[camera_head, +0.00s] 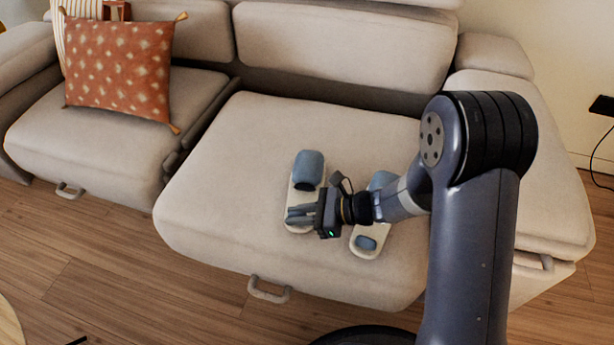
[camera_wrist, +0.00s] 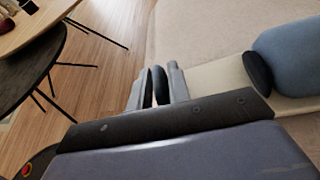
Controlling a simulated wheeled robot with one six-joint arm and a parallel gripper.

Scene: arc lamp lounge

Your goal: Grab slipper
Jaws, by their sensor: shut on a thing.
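Two slippers with blue-grey uppers and cream soles lie on the sofa seat (camera_head: 240,150). The left slipper (camera_head: 308,168) has its upper toward the backrest; in the wrist view its upper (camera_wrist: 290,60) is at the right. The right slipper (camera_head: 366,243) is partly hidden behind my arm. My gripper (camera_head: 298,214) reaches in from the right over the left slipper's heel end. Its fingers (camera_wrist: 157,88) are shut on the left slipper's heel part, with a dark blue piece showing between them. I cannot tell whether the slipper is clear of the cushion.
An orange spotted pillow (camera_head: 118,68) leans on the left sofa section. A grey handle (camera_head: 268,290) sticks out at the seat's front edge. In the wrist view, a wooden table (camera_wrist: 28,22) and a dark round table (camera_wrist: 25,62) stand on the floor at left.

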